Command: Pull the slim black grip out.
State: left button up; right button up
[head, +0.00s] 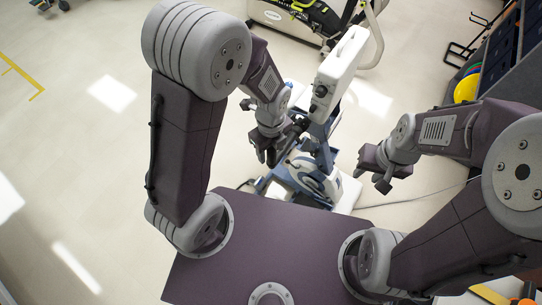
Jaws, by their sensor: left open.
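The recumbent stepper stands in front of me, with a white console (341,62) on a blue-grey post and a blue and white base (312,178). A small dark part (298,124) beside the post, just right of my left gripper, may be the slim black grip; it is too small and crowded to tell for sure. My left gripper (267,154) is open, pointing down at the left side of the stepper, and I see nothing held in it. My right gripper (371,180) is to the right of the stepper, apart from it, with its fingers spread and empty.
Another exercise machine (288,18) stands behind the stepper. A dark rack (505,50) with coloured discs (467,88) is at the right. A cable (420,197) runs over the floor at right.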

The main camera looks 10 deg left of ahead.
pick_arm(q)
grip_shut()
jog(key=shift+r+p, duration=1.05)
jog(key=shift+r, duration=0.1)
dwell(0.4)
jog(key=shift+r+p, duration=2.25)
jog(key=shift+r, duration=0.15)
notch_tip(320, 180, up, 3)
jog(key=p, duration=0.3)
jog(key=shift+r, duration=0.15)
